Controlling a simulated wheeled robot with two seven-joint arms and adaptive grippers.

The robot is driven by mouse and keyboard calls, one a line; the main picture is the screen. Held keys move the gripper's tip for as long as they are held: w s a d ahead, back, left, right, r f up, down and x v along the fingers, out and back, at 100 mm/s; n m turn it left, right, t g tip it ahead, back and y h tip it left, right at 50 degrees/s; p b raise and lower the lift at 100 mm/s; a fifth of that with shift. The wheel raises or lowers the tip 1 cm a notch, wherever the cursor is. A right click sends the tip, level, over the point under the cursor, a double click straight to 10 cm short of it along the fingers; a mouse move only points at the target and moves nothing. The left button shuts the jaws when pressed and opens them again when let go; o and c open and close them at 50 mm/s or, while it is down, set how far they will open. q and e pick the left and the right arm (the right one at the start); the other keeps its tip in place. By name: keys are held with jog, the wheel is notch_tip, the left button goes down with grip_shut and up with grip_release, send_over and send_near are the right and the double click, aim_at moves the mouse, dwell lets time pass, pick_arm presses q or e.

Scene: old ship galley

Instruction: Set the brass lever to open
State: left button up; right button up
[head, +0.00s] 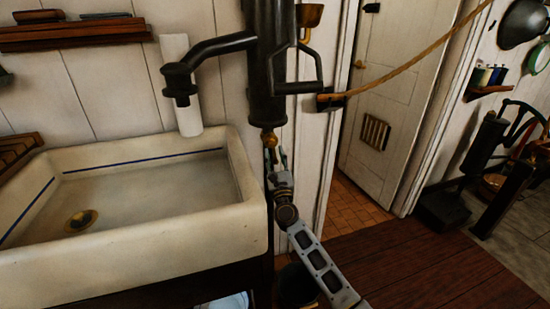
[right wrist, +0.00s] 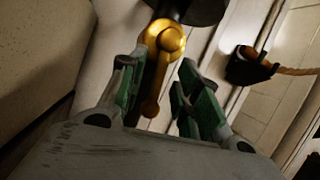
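The brass lever (head: 269,138) sits at the bottom of the black upright pump body (head: 265,70), beside the sink's right edge. In the right wrist view the brass lever (right wrist: 163,52) has a round hub at the top, and its arm hangs downward with a rounded end. My right gripper (head: 276,160) is just below the hub in the head view. In the right wrist view its green-padded fingers (right wrist: 160,75) are open on either side of the lever arm, which is closer to the left finger. A gap shows on the right. My left gripper is not in view.
A white sink (head: 150,245) with a brass drain (head: 81,220) is at the left. The black spout (head: 205,50) reaches over it. A rope (head: 410,63) runs from a wall bracket (head: 330,101) right of the pump. Wooden floor (head: 430,265) is clear at the lower right.

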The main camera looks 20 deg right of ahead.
jog(key=shift+c, duration=0.3)
grip_shut()
jog(key=shift+a+m+h, duration=0.2)
jog(key=shift+m+h, duration=0.2)
jog(key=shift+m, duration=0.2)
jog(key=shift+o, duration=0.3)
grip_release()
jog(key=v, duration=1.2)
dwell(0.6)
jog(key=shift+d, duration=0.1)
dwell(0.5)
